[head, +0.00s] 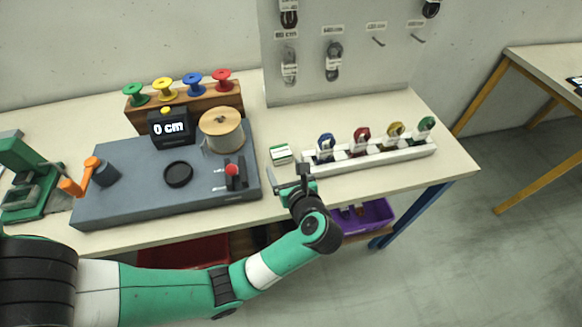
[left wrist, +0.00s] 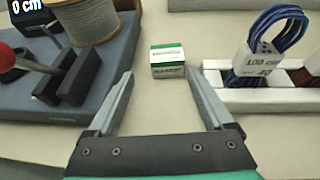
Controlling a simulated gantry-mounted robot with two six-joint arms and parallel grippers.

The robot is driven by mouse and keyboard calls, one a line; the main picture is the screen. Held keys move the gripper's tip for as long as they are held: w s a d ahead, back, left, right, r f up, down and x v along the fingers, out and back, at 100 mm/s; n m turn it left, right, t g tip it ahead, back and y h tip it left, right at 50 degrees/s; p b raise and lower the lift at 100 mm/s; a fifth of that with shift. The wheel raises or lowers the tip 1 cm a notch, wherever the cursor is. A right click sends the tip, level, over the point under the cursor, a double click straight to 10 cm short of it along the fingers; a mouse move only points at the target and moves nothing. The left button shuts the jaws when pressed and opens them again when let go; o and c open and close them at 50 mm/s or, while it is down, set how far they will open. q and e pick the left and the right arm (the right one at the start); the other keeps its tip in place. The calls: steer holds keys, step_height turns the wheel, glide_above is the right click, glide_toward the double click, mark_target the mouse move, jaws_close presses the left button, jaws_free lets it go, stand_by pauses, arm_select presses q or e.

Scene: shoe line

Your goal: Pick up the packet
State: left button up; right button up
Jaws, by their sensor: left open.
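The packet is a small white box with green bands (head: 281,154) lying on the table between the grey machine and the white lace rack. It also shows in the left wrist view (left wrist: 167,60), upper middle, ahead of the fingertips and between their lines. My left gripper (head: 291,181) is open and empty, just in front of the packet on its near side. In the left wrist view its two fingers (left wrist: 160,82) are spread wide, and the packet is apart from both. My right gripper is in neither view.
The grey machine (head: 130,184) with a spool (head: 221,130) and red-knobbed lever (head: 232,170) stands left of the packet. The white rack (head: 375,157) with several lace bundles stands right. A pegboard (head: 340,70) rises behind. Bare table surrounds the packet.

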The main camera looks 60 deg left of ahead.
mark_target(278, 148)
arm_select(q)
steer(key=shift+w+r, duration=0.15)
steer(key=shift+w, duration=0.25)
steer(key=shift+w+a, duration=0.2)
steer(key=shift+a, duration=0.05)
steer(key=b+x, duration=0.2)
steer(key=x, duration=0.3)
steer(key=shift+s+a, duration=0.1)
steer(key=shift+a, duration=0.45)
steer(key=b+x, duration=0.2)
steer(key=x, duration=0.1)
steer(key=b+x, duration=0.1)
steer(key=x, duration=0.1)
steer(key=shift+w+d+f, duration=0.15)
steer(key=shift+w+f, duration=0.1)
steer(key=shift+a, duration=0.2)
steer(key=shift+d, duration=0.1)
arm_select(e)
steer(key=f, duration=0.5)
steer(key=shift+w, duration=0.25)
arm_select(q)
steer(key=c, duration=1.2)
